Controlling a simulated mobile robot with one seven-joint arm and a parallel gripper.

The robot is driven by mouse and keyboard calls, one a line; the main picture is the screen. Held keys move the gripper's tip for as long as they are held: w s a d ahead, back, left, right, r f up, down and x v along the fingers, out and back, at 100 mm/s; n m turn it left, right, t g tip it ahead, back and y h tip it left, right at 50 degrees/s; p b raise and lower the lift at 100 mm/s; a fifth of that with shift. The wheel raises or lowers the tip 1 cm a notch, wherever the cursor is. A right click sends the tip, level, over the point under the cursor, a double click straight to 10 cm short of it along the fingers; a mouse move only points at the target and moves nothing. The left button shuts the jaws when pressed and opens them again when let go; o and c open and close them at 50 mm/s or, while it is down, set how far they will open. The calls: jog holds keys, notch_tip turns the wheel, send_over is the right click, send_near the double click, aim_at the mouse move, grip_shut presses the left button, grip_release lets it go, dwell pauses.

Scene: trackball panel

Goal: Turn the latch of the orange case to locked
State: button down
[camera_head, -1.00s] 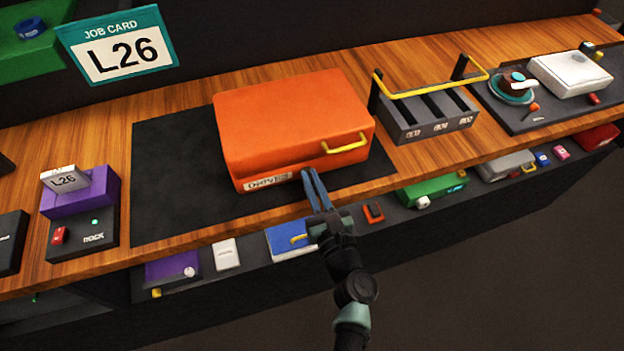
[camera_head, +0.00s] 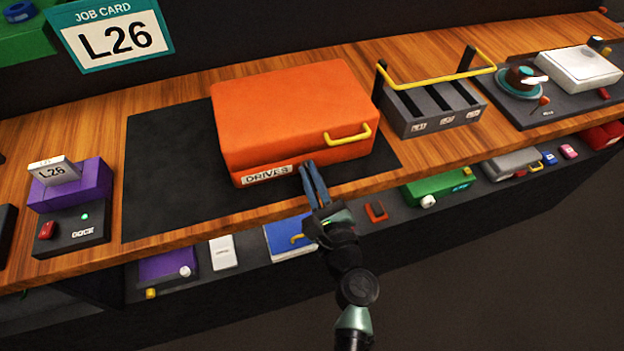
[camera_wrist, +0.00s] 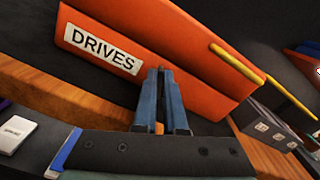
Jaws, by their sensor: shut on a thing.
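The orange case (camera_head: 290,105) lies closed on a black mat (camera_head: 165,190) on the wooden bench. Its front carries a white DRIVES label (camera_head: 267,175), also plain in the wrist view (camera_wrist: 103,49), and a yellow handle (camera_head: 348,135). My gripper (camera_head: 307,168) reaches the lower front of the case, just right of the label. In the wrist view its blue fingers (camera_wrist: 161,75) are close together against the front face. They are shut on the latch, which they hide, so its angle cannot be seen.
A dark slotted rack (camera_head: 435,110) with a yellow bar stands right of the case. A purple dock (camera_head: 70,190) with an L26 card stands left. A lower shelf below the bench edge holds several small items, including a blue box (camera_head: 290,240).

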jog(key=n+b, duration=0.1)
jog(key=n, duration=0.1)
jog(key=n+b, duration=0.2)
jog(key=f+n+b, duration=0.1)
jog(key=n+b, duration=0.1)
jog(key=shift+a+n, duration=0.2)
jog(key=shift+n, duration=0.1)
jog(key=n+b, duration=0.3)
jog(key=n, duration=0.1)
jog(key=shift+s+f, duration=0.1)
jog(key=shift+a+n+b, duration=0.1)
jog(key=shift+n+b, duration=0.85)
jog(key=shift+n, duration=0.15)
jog(key=c, duration=1)
grip_release()
